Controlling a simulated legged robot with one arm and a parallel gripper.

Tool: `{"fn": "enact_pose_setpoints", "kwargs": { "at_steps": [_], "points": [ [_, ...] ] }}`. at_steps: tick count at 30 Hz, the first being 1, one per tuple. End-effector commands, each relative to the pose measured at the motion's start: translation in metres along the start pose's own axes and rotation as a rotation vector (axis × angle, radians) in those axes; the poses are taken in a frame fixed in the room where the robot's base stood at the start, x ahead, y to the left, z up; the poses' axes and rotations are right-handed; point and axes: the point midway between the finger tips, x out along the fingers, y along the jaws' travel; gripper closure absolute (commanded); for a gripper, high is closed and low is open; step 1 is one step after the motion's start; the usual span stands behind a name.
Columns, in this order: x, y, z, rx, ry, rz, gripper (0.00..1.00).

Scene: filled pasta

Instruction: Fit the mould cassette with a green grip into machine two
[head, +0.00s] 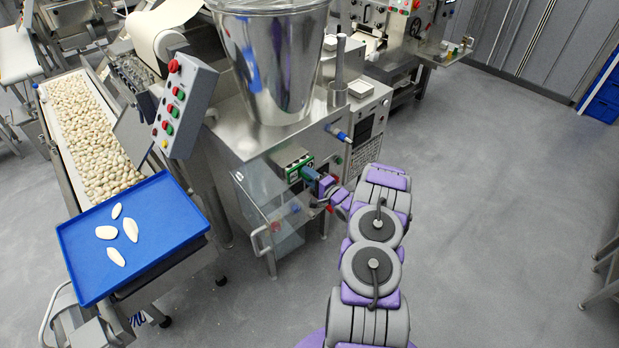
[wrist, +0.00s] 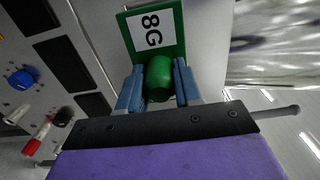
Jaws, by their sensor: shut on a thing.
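My gripper (wrist: 159,80) has its blue fingers shut on the round green grip (wrist: 159,74) of the mould cassette. The cassette's green end plate (wrist: 177,18) carries a white label that seems to read 8G, turned over in the wrist view. In the head view my gripper (head: 318,182) is at the side of the steel machine (head: 235,140) with the big hopper, and the cassette's green plate (head: 299,166) shows at the machine's face. How deep the cassette sits in the machine is hidden. No machine number is readable.
A clear guard box (head: 268,215) is below the gripper. A blue-handled knob (head: 338,133) and a dark panel (head: 362,130) are beside it. A button box (head: 180,105) and a blue tray (head: 160,255) with pasta pieces stand left.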

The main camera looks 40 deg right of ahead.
Motion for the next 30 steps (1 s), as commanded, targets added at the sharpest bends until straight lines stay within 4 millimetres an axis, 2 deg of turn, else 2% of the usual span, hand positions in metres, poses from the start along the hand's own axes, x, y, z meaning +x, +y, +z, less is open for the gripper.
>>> {"fn": "enact_pose_setpoints", "kwargs": {
  "at_steps": [30],
  "points": [
    [0.016,-0.003,-0.005,-0.003,0.011,-0.005,0.98]
  ]
}}
